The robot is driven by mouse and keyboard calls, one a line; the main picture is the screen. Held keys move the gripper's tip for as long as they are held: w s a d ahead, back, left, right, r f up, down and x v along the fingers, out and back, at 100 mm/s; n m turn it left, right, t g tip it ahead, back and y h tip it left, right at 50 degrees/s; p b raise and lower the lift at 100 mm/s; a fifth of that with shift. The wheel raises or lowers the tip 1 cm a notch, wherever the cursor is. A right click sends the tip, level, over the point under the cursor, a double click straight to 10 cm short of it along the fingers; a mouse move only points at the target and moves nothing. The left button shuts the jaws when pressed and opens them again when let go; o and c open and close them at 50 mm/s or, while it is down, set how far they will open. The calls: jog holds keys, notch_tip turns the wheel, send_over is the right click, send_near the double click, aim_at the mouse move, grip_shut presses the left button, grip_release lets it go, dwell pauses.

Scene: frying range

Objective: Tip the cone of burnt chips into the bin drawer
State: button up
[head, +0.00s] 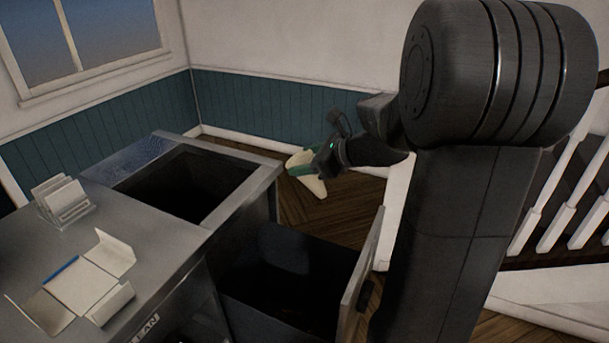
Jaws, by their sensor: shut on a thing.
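My gripper (314,168) is shut on the cone (313,185), which is pale with a green band. It holds the cone in the air beyond the far side of the open bin drawer (361,268). The cone is tilted over; its mouth and any chips in it cannot be made out. The drawer is pulled out from the counter, and its inside is dark, with no contents visible. My arm hides the area right of the drawer front.
The metal counter (165,240) has a dark sunken well (190,185). A card holder (64,202) and an opened-out carton (88,280) stand on it. A white-railed staircase (560,210) is at the right. Wooden floor shows beyond the drawer.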

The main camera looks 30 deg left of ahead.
jog(key=shift+w+d+f+y+b, duration=0.1)
jog(key=shift+d+f+y+b, duration=0.3)
jog(key=shift+b, duration=0.7)
jog(key=y+b, duration=0.1)
jog(key=m+y+b, duration=0.1)
jog(key=b, duration=0.1)
jog(key=shift+a+f, duration=0.15)
jog(key=shift+a, duration=0.05)
jog(key=y+b, duration=0.2)
jog(key=b, duration=0.2)
jog(key=shift+f+m+g, duration=0.15)
jog(key=shift+m+g, duration=0.25)
jog(key=shift+r+y, duration=0.2)
jog(key=shift+y, duration=0.2)
notch_tip(320, 180, up, 3)
jog(key=p, duration=0.3)
jog(key=shift+r, duration=0.1)
